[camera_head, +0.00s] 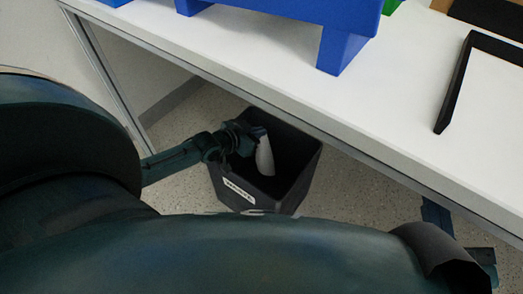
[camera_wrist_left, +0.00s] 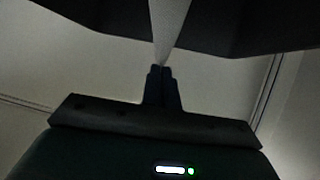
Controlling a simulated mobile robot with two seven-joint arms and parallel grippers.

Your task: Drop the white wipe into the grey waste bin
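The white wipe (camera_head: 265,157) hangs from my left gripper (camera_head: 249,131) in the head view, inside the outline of the bin's mouth. In the left wrist view the fingers of my left gripper (camera_wrist_left: 160,73) are close together, shut on the narrow end of the wipe (camera_wrist_left: 168,28). The grey waste bin (camera_head: 298,189), dark and labelled on its front, stands upright on the floor. Dark parts of the bin (camera_wrist_left: 95,28) show on both sides of the wipe in the left wrist view. The bin's bottom is too dark to make out.
A white table (camera_head: 270,45) runs across above and behind the bin, its front edge close to the bin's far rim. On it stand a blue stand (camera_head: 342,52) and a black-edged white tray (camera_head: 485,90). Speckled floor is open left of the bin.

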